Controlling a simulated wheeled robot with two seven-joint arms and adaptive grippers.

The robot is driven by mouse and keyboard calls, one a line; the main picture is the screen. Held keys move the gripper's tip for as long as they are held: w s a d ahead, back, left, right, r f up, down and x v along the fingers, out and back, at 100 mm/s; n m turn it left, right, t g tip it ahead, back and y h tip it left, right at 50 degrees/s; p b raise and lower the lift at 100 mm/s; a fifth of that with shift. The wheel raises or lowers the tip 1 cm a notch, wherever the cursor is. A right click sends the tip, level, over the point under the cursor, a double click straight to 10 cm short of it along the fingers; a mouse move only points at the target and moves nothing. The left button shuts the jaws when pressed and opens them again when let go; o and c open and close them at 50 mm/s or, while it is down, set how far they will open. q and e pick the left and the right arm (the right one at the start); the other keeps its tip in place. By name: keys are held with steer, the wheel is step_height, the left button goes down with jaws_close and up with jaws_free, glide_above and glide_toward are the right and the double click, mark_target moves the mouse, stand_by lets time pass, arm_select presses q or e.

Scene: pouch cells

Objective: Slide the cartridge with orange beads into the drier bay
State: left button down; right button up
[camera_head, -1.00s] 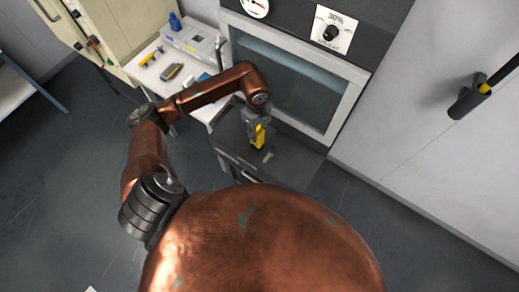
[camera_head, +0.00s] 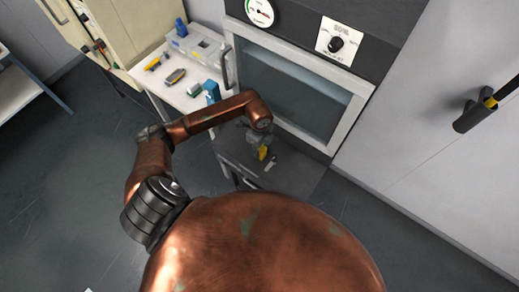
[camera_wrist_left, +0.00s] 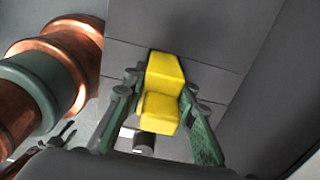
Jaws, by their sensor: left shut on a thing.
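My left gripper (camera_head: 258,140) is above the dark ledge in front of the drier (camera_head: 350,106). It is shut on a yellow block (camera_head: 263,153), which also shows between the green finger pads of the gripper (camera_wrist_left: 162,98) in the left wrist view (camera_wrist_left: 165,72). No orange beads show on the block, so I cannot tell whether it is the cartridge. The forearm and wrist hide part of the gripper and block in the head view. I cannot clearly make out the bay opening. My right gripper is not in view.
A small pale piece (camera_head: 270,167) is on the dark ledge (camera_head: 300,175), close to the held block. A white table (camera_head: 187,101) at left carries a grey organizer box (camera_head: 200,50), a blue item (camera_head: 212,92) and several small tools. The floor at left is open.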

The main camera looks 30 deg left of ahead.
arm_select(q)
steer(key=shift+r, duration=0.1)
steer(key=shift+f, duration=0.6)
steer(key=c, duration=1.6)
jaws_free()
steer(key=shift+r, duration=0.1)
steer(key=shift+r, duration=0.3)
step_height(320, 180, up, 12)
steer(key=shift+r, duration=0.2)
